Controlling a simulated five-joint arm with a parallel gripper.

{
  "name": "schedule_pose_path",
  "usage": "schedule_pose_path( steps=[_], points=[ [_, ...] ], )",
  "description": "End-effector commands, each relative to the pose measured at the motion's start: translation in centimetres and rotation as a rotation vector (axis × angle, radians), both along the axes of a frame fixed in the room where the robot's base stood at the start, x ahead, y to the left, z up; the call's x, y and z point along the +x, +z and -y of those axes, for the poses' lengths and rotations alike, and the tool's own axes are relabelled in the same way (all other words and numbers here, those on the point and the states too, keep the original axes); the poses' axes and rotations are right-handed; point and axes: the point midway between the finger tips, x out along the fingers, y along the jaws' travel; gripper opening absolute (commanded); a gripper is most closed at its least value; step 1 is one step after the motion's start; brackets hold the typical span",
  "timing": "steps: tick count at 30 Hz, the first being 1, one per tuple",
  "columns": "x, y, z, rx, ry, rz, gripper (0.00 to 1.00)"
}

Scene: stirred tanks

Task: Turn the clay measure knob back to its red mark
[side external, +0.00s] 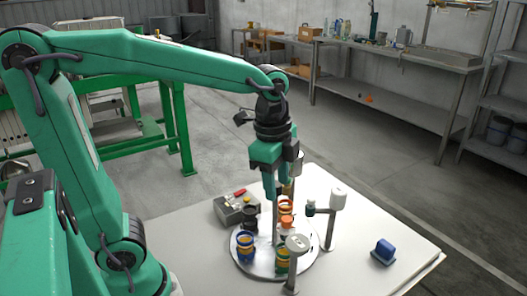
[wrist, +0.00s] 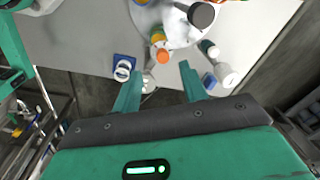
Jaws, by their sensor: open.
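The clay measure knob cannot be told for certain, and no red mark can be made out. A round metal plate (side external: 262,262) on the white table holds several coloured cups, among them a blue and yellow cup (side external: 245,246) and a black one (side external: 249,217). White-topped posts stand at its near edge (side external: 297,244) and to its right (side external: 338,198). My gripper (side external: 274,195) is open, points down above the plate's far part and hides some of what is behind it. In the wrist view its fingers (wrist: 159,68) are apart, with an orange-ended piece (wrist: 162,56) showing beyond the gap.
A grey box with a red part (side external: 237,208) stands left of the plate. A blue block (side external: 383,252) lies on the table's right side, with bare tabletop around it. A workbench (side external: 400,65) and shelving stand farther back.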

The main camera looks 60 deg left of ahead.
Motion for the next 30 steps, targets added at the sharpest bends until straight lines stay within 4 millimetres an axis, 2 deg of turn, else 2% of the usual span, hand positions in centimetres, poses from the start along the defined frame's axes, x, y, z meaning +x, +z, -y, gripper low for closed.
schedule_pose_path(
  steps=[3, 9, 20, 30],
  points=[
    [1.1, -0.5, 0.8, 0.015, -0.126, -0.047, 0.43],
    [1.9, -0.9, 1.5, 0.024, -0.235, -0.085, 0.43],
    [1.9, -1.5, 1.5, 0.025, -0.244, -0.090, 0.43],
    [1.9, -4.9, 1.5, 0.025, -0.243, -0.091, 0.43]
  ],
)
